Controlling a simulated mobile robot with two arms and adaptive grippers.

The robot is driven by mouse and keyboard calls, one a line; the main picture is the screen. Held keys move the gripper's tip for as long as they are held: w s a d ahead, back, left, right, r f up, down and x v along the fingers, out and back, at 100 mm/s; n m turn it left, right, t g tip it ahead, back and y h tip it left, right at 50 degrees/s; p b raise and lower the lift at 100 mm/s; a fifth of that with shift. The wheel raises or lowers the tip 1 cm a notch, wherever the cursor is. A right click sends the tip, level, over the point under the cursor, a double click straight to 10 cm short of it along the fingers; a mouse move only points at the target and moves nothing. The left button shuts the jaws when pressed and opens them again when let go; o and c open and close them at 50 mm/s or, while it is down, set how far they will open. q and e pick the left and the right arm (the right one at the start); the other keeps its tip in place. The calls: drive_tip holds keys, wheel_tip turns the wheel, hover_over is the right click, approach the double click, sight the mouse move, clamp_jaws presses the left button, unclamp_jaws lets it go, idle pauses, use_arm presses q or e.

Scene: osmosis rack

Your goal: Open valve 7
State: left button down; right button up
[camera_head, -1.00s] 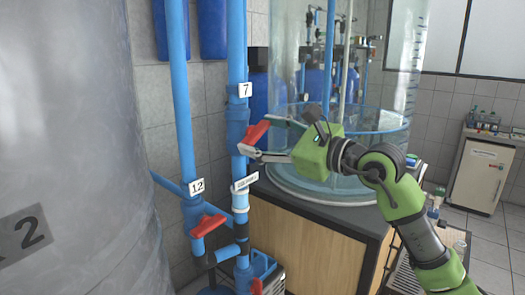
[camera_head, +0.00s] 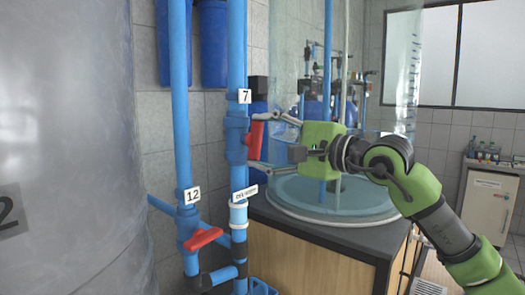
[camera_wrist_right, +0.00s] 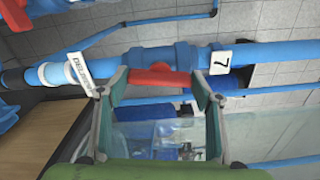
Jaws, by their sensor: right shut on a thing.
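Valve 7 has a blue body (camera_head: 236,138) on the vertical blue pipe under a white label "7" (camera_head: 244,96). Its red handle (camera_head: 256,140) stands nearly upright, roughly in line with the pipe. My right gripper (camera_head: 268,141) comes from the right and is shut on the handle, one finger at its upper end and one at its lower end. The right wrist view shows the red handle (camera_wrist_right: 158,77) lying along the pipe between the two fingers. My left gripper is in neither view.
Valve 12 with a red handle (camera_head: 203,237) is lower left, under label "12" (camera_head: 192,195). A large grey tank (camera_head: 65,130) fills the left. A clear cylinder stands on the dark-topped wooden cabinet (camera_head: 300,258) behind my right arm. A white cabinet (camera_head: 485,205) is far right.

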drive_tip(key=shift+n+b, duration=0.35)
drive_tip(key=shift+n, duration=0.65)
drive_tip(key=o, duration=1.1)
drive_tip(key=v, duration=1.2)
